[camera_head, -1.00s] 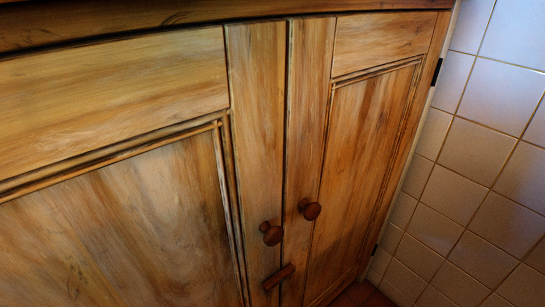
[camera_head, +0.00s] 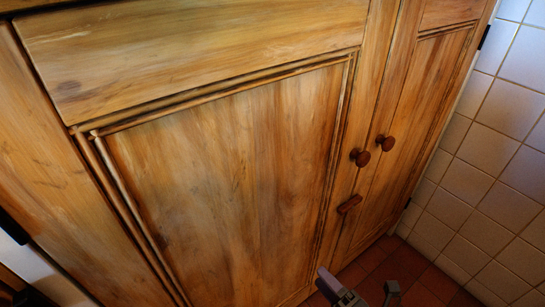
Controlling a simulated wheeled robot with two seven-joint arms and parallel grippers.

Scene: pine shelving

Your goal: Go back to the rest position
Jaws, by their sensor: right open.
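My right gripper (camera_head: 362,292) shows at the bottom edge of the head view, in front of the reddish floor. It is open and empty, below and apart from the cupboard's knobs. My left gripper is not in view. The pine cupboard (camera_head: 225,170) fills most of the view, and both its doors look shut. Two round wooden knobs, the left one (camera_head: 359,157) and the right one (camera_head: 385,142), sit near the seam between the doors. A small wooden latch (camera_head: 349,204) is below them.
A white tiled wall (camera_head: 490,150) stands at the right, close beside the cupboard. Red floor tiles (camera_head: 418,293) show at the bottom right. A dark hinge (camera_head: 13,228) is on the cupboard's left edge.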

